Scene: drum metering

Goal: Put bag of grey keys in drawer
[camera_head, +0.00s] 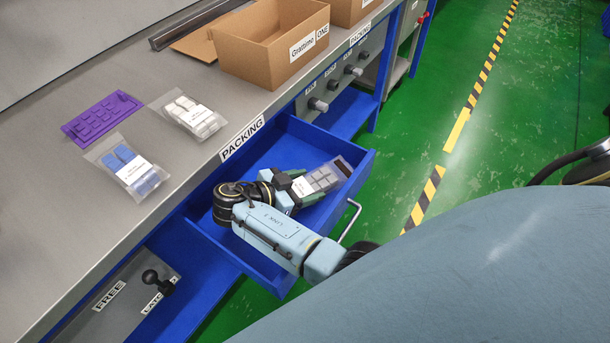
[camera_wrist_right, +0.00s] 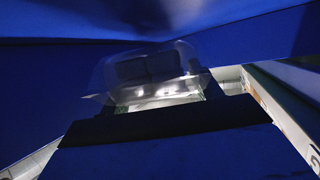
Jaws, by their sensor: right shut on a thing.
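The bag of grey keys (camera_head: 323,180) is a clear bag with grey keys and a white label. My right gripper (camera_head: 298,188) is shut on its label end, over the open blue drawer (camera_head: 281,274). In the head view the bag appears within the drawer's outline; I cannot tell whether it touches the floor of the drawer. In the right wrist view the bag (camera_wrist_right: 155,75) shows as a dark, shiny clear film ahead of the fingers, with blue surfaces around it. My left gripper is not in view.
A bag of white keys (camera_head: 188,114), a bag of blue keys (camera_head: 131,167) and a purple key tray (camera_head: 101,116) lie on the grey bench. A cardboard box (camera_head: 268,45) stands behind. The drawer's metal handle (camera_head: 352,218) faces the green floor.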

